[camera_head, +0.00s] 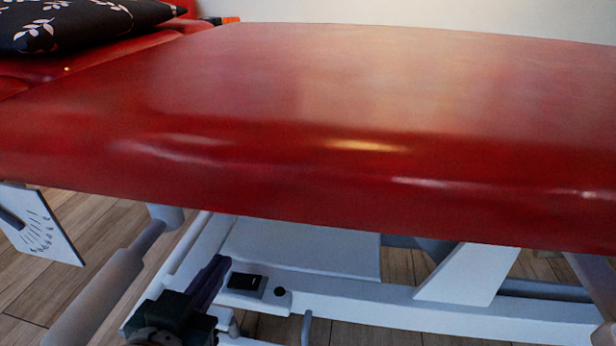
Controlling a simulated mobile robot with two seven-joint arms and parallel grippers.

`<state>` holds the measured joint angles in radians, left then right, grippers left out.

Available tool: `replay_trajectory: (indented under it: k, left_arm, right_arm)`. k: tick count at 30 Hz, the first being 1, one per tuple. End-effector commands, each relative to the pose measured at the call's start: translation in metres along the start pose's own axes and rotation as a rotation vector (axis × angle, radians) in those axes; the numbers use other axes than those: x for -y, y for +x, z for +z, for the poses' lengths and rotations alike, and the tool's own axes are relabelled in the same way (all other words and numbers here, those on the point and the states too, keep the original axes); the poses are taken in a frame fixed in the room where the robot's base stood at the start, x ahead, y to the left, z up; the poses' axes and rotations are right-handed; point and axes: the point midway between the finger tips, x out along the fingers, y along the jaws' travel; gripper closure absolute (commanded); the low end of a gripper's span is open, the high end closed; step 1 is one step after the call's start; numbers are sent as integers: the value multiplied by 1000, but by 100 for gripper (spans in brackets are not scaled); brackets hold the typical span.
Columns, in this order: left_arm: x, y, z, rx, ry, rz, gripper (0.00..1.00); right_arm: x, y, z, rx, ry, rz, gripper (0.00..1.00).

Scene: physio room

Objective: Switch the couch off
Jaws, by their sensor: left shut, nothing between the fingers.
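The couch has a red padded top (340,110) that fills most of the view. Under it is a white metal frame (400,305). A small black switch (246,282) sits on a white part of the frame at the lower middle, with a small round black knob (280,292) to its right. My left gripper (222,262) is shut and empty, its dark fingertips just left of the switch; I cannot tell whether they touch it. The switch's rocker position is too small to tell. My right gripper is not in view.
A black cushion with white leaves (70,25) lies on the couch at the upper left. A white plate with angle marks (42,228) hangs under the left edge. The red top overhangs the switch closely. Wooden floor (30,290) shows below.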

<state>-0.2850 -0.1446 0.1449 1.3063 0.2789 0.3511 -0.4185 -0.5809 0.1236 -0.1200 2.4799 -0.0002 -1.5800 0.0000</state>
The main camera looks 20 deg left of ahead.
Motion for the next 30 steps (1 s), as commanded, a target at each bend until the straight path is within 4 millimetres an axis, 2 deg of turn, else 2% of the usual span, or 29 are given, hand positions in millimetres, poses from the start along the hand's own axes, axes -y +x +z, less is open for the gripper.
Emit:
replay_trajectory:
  k: [1, 3, 10, 30]
  left_arm:
    - [1, -14, -5, 6, 2, 2, 100]
    - [2, -27, -3, 6, 1, 1, 100]
    - [2, -54, -1, 1, 0, 1, 100]
    - [3, -57, 1, 0, 0, 0, 100]
  right_arm:
    - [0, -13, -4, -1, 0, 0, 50]
    - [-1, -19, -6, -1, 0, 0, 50]
    - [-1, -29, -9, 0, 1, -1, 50]
    - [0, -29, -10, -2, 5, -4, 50]
